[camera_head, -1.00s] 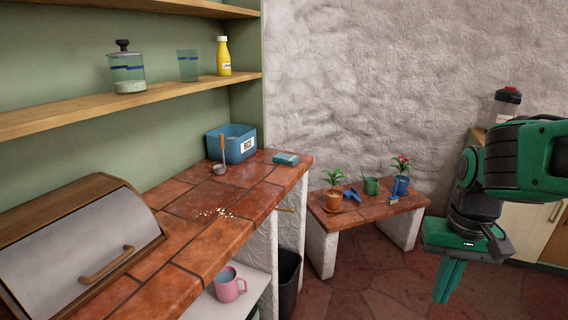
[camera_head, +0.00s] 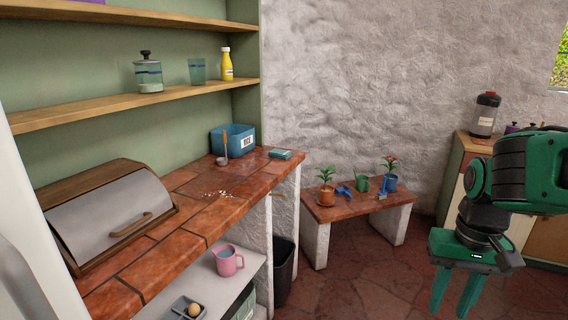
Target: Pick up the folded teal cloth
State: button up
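The folded teal cloth (camera_head: 280,154) lies flat on the tiled counter (camera_head: 207,211), near its far right corner. It is small in the head view. My gripper (camera_head: 453,308) hangs at the lower right of the view, pointing down, well to the right of the counter and far from the cloth. Its two green fingers are apart with nothing between them.
A blue bin (camera_head: 232,139) and a ladle (camera_head: 223,150) stand left of the cloth. Crumbs (camera_head: 219,194) lie on the counter. A bread box (camera_head: 108,215) is at the left. A low bench (camera_head: 325,213) with potted plants stands beyond the counter's right end.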

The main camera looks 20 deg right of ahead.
aim_at(282, 154)
jog(key=z, duration=0.45)
jog(key=i, duration=0.65)
jog(key=z, duration=0.5)
jog(key=i, duration=1.15)
jog(key=u, duration=0.7)
jog(key=i, duration=0.95)
jog(key=u, duration=0.7)
